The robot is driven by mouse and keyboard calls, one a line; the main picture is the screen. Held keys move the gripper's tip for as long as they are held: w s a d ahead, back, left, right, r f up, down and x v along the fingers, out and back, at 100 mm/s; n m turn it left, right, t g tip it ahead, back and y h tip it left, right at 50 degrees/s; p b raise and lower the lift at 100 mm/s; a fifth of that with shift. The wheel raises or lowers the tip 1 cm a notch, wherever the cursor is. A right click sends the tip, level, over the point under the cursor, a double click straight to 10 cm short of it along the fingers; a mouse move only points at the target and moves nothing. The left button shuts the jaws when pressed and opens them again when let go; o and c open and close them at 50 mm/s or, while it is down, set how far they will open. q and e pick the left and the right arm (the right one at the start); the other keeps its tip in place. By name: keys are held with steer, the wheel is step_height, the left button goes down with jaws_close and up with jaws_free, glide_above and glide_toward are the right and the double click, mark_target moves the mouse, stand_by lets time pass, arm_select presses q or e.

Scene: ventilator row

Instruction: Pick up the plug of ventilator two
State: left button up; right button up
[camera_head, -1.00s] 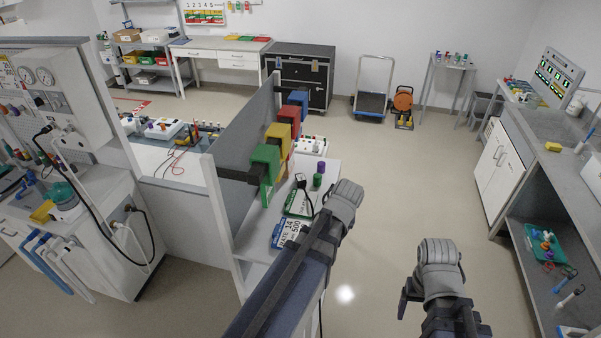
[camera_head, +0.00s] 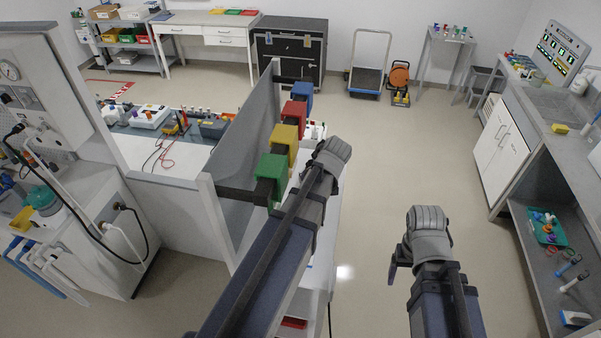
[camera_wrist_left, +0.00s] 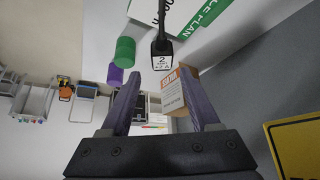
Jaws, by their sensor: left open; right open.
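In the left wrist view, a black plug (camera_wrist_left: 162,47) with a cable and a white tag (camera_wrist_left: 161,63) marked 2 lies on a white surface with printed sheets. My left gripper (camera_wrist_left: 160,78) is open, its two fingers on either side of the line to the plug. The plug's tagged end shows between the fingertips; I cannot tell how far beyond them it is. In the head view my left arm hides this plug and the left gripper. My right gripper (camera_head: 396,268) shows small beside the right arm, away from the plug over the open floor, and is open.
Green (camera_wrist_left: 125,51) and purple (camera_wrist_left: 115,75) cylinders and an orange-white box (camera_wrist_left: 172,92) are near the left fingers. Green (camera_head: 271,175), yellow (camera_head: 285,140), red and blue blocks line the grey panel (camera_head: 243,133). A counter (camera_head: 545,140) stands right; the middle floor is clear.

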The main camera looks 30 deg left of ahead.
arm_select(q)
steer(key=shift+w+f+b, duration=0.1)
steer(key=shift+f+b, duration=0.1)
steer(key=shift+b, duration=0.1)
steer(key=shift+a+f+b, duration=0.1)
steer(key=shift+f+b, duration=0.2)
steer(key=shift+b, duration=0.1)
steer(key=shift+w+a+f+b, duration=0.2)
steer(key=shift+a+f+b, duration=0.05)
steer(key=shift+f+b, duration=0.15)
steer(key=shift+w+a+f, duration=0.2)
steer(key=shift+f, duration=0.05)
steer(key=shift+a+f+b, duration=0.1)
steer(key=shift+f+b, duration=0.45)
steer(key=shift+b, duration=0.2)
steer(key=b+x, duration=0.3)
steer(key=x, duration=0.1)
steer(key=shift+s+f, duration=0.1)
steer(key=shift+s, duration=0.05)
